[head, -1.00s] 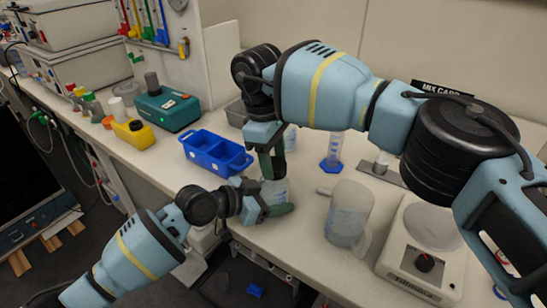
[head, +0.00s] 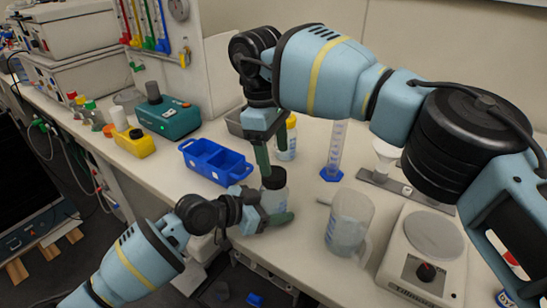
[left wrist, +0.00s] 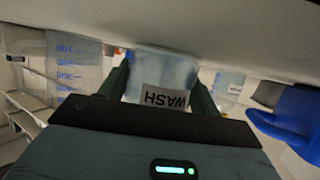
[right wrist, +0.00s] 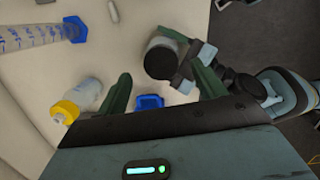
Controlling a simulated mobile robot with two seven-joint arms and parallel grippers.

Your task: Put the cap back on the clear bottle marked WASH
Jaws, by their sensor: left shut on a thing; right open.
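The clear WASH bottle (head: 273,200) stands near the front edge of the bench with a black cap (head: 273,178) on its mouth. Its label reads upside down in the left wrist view (left wrist: 163,97). My left gripper (head: 266,215) is shut around the bottle's body, one finger on each side. My right gripper (head: 264,158) is open and empty, just above and behind the cap, apart from it. In the right wrist view, the black cap (right wrist: 161,58) is seen from above, beyond the open fingers. I cannot tell how tightly the cap sits.
A clear jug (head: 348,225) and a white scale (head: 425,238) stand to the right. A yellow-capped bottle (head: 287,140) and a blue-footed measuring cylinder (head: 336,150) stand behind. The bench's front edge is close to the bottle.

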